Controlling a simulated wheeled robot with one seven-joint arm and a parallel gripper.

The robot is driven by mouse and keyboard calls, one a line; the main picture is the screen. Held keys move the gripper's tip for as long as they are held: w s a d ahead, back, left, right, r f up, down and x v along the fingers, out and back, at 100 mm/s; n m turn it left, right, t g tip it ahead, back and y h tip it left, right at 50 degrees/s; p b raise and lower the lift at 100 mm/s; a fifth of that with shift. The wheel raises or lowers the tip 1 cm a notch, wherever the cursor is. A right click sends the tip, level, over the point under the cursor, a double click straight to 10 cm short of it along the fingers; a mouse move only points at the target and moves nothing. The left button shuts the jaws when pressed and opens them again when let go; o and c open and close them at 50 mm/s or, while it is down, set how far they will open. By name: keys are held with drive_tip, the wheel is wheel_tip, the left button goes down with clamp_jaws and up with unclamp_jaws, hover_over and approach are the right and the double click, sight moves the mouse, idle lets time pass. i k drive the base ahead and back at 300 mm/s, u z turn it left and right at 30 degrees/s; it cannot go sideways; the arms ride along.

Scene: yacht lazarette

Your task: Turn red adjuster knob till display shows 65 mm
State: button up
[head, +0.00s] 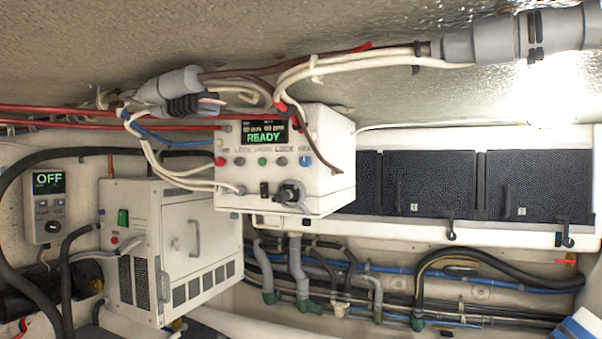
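A white control box (290,190) hangs in the middle of the head view, below the ceiling. Its dark display (264,133) shows READY in large green letters. A smaller line above that is too small to read surely. A small red knob (220,160) sits at the left end of the row of controls under the display. A blue knob (306,160) sits at the right end, with small green and grey buttons between them. The red knob's turned angle cannot be made out. My gripper is not in view.
White and dark red cables (310,125) run over the box top and hang down its right face. A dark grey handle or connector (290,194) juts from its lower front. A white cabinet (175,250) stands at lower left, near a small unit (46,205) reading OFF. Dark panels (430,185) line the right.

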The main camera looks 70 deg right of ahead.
sight(219, 161)
drive_tip(key=z, duration=2.5)
